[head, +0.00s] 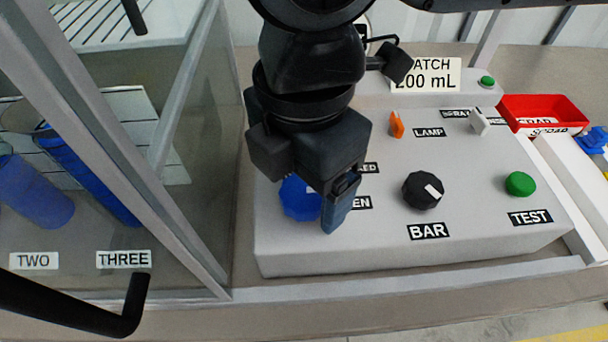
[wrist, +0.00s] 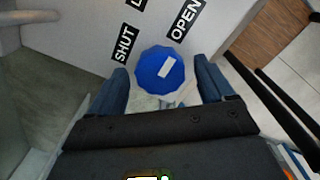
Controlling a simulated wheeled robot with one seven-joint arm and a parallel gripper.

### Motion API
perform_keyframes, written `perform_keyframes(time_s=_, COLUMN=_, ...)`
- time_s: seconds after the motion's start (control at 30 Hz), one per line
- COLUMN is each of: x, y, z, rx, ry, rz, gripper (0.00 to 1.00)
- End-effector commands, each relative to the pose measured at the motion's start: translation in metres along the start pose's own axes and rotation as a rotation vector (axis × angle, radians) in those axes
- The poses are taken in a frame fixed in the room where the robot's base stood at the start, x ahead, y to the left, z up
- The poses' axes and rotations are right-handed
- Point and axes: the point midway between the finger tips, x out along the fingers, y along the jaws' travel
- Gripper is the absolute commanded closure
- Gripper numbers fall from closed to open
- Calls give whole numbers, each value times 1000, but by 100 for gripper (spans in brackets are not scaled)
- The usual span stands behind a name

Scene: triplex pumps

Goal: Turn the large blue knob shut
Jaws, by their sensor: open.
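The large blue knob (head: 299,198) is on the left of the grey control box, partly hidden behind my gripper in the head view. In the wrist view the blue knob (wrist: 160,70) shows whole, with a white pointer mark slanting up toward the OPEN label (wrist: 186,19). The SHUT label (wrist: 124,43) is on its other side. My gripper (head: 338,212) is in front of the knob. In the wrist view my gripper (wrist: 163,85) is open, with one blue finger on each side of the knob. I cannot tell whether the fingers touch it.
The grey control box (head: 400,255) also carries a black BAR knob (head: 422,190), a green TEST button (head: 520,184), an orange switch (head: 396,124) and a white switch (head: 479,122). A glass-walled cabinet (head: 190,150) stands close on the left. A red tray (head: 545,112) is at the right.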

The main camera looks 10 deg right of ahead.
Motion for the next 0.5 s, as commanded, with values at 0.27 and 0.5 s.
perform_keyframes(time_s=0.27, x=0, y=0, z=0, rx=0, ry=1, rz=0, gripper=27)
perform_keyframes(time_s=0.5, x=0, y=0, z=0, rx=0, ry=1, rz=0, gripper=50)
